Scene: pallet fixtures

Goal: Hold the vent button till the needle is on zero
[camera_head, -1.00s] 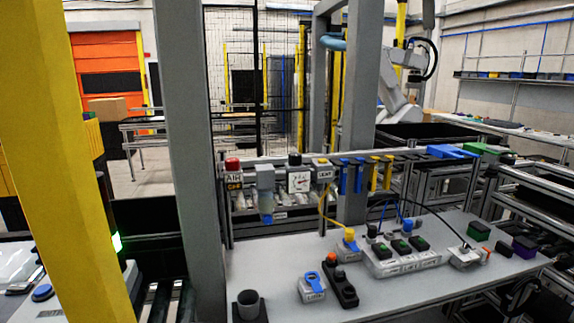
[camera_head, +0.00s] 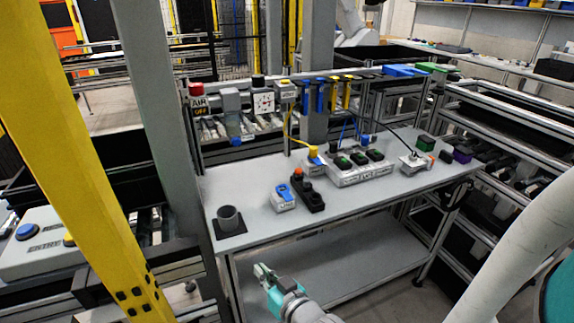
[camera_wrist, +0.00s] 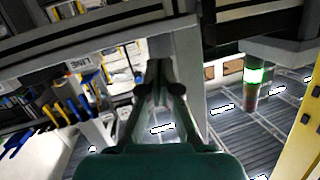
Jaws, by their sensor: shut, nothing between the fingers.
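The vent box (camera_head: 285,96) is a small pale box with a yellow button (camera_head: 284,83) on top, on the rail behind the bench. Left of it is the white gauge (camera_head: 263,103) with a black cap; its needle is too small to read. A red knob (camera_head: 196,89) tops the sign reading AIR OFF at the rail's left end. My gripper (camera_head: 266,271) is shut and empty, in front of the bench's front edge and well apart from the vent button. The wrist view shows my closed fingers (camera_wrist: 160,78); I cannot make out the vent button there.
The grey bench (camera_head: 255,185) bears a dark cup (camera_head: 229,218), a blue-tagged box (camera_head: 284,198) and a box with several buttons (camera_head: 358,170). Blue and yellow tools (camera_head: 320,96) hang right of the vent box. A yellow post (camera_head: 75,140) and grey column (camera_head: 160,90) stand left.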

